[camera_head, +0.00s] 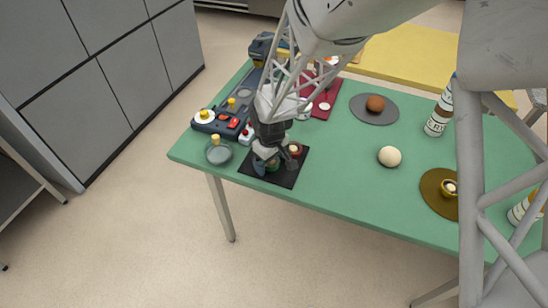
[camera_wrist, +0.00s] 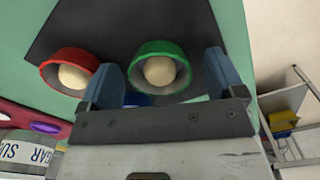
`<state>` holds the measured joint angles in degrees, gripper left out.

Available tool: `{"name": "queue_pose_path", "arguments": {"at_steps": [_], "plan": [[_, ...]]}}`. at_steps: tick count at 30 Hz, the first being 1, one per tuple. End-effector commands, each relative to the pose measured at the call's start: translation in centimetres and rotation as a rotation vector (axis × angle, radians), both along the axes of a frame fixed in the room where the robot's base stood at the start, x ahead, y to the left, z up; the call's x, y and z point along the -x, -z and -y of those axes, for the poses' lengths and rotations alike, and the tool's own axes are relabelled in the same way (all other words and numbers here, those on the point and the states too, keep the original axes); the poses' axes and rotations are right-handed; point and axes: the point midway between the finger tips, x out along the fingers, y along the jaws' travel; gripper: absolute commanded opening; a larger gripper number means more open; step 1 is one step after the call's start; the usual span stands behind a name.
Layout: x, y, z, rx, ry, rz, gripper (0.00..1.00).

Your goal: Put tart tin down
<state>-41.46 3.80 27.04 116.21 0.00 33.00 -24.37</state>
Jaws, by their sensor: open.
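A black mat (camera_head: 286,181) lies near the front left edge of the green table; it also shows in the wrist view (camera_wrist: 100,25). On it, in the wrist view, stand a green tart tin (camera_wrist: 181,52) and, left of it, a red tart tin (camera_wrist: 48,70), each holding a pale ball. My gripper (camera_wrist: 163,75) is open, its blue fingers on either side of the green tin. I cannot tell whether they touch it. A small blue patch (camera_wrist: 137,99) shows below the green tin, mostly hidden. In the head view my gripper (camera_head: 266,162) is low over the mat and hides much of it.
A glass bowl (camera_head: 218,153) and a panel with red buttons (camera_head: 222,123) lie left of the mat. A pale ball (camera_head: 389,156), a grey plate with a brown ball (camera_head: 374,108) and a bottle (camera_head: 440,112) stand to the right. Table between mat and pale ball is clear.

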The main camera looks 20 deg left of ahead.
Motion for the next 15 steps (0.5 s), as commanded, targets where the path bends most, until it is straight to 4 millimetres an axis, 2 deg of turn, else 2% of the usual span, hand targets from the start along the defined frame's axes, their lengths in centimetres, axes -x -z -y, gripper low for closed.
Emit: {"name": "queue_pose_path", "arguments": {"at_steps": [14,15], "plan": [[-0.01,-0.03,-0.01,-0.001,0.000,0.000,0.88],[-0.01,-0.04,-0.01,-0.001,0.000,0.000,0.85]]}}
